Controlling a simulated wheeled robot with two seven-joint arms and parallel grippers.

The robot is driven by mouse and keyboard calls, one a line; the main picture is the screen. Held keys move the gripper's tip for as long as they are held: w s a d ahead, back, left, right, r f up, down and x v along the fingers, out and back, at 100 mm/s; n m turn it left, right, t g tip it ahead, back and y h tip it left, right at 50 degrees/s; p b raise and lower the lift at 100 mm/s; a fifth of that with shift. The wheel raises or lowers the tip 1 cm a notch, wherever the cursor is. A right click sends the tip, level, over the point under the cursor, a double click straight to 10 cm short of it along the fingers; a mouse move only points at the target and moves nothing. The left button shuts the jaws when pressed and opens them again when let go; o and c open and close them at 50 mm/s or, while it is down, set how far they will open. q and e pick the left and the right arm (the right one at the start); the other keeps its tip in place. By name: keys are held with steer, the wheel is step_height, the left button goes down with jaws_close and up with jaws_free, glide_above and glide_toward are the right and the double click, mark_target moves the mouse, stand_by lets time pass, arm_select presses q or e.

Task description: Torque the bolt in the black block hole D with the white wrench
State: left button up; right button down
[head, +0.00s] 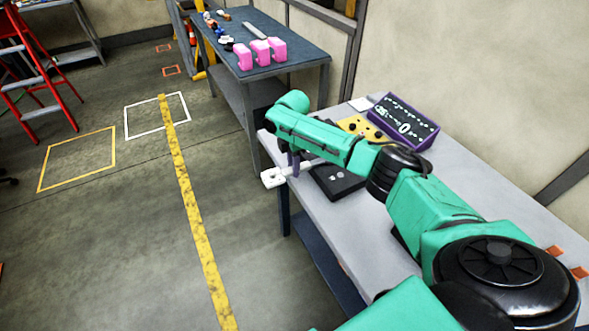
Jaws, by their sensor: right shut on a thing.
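My right gripper (293,164) hangs below the green forearm at the left edge of the near table and is shut on the white wrench (272,178). One end of the wrench sticks out past the table edge; the rest runs toward the black block and is partly covered by my arm. The black block (345,190) lies on the table just right of the gripper, with small light bolt heads on its top. My forearm hides its far part. Hole letters are too small to read. My left gripper is out of view.
A yellow plate with dark holes (352,124) and a purple tray (431,143) sit farther back on the grey table (480,215). A dark table (295,57) with pink blocks (261,52) stands behind. The floor at left is open, with a red ladder (40,75).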

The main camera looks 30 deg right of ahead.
steer(key=shift+w+f+m+b, duration=0.2)
steer(key=shift+w+m+b, duration=0.35)
steer(key=shift+w, duration=0.35)
steer(key=shift+r+m, duration=0.2)
steer(key=shift+m, duration=0.05)
steer(key=shift+d, duration=0.1)
steer(key=w+b, duration=0.1)
steer(key=m+b, duration=0.1)
steer(key=b, duration=0.1)
steer(key=shift+w+d+f+m, duration=0.2)
steer(key=shift+w+m, duration=0.1)
steer(key=shift+w, duration=0.1)
steer(key=shift+s+r+p, duration=0.1)
steer(key=shift+r+p, duration=0.15)
steer(key=shift+p, duration=0.05)
steer(key=shift+s, duration=0.1)
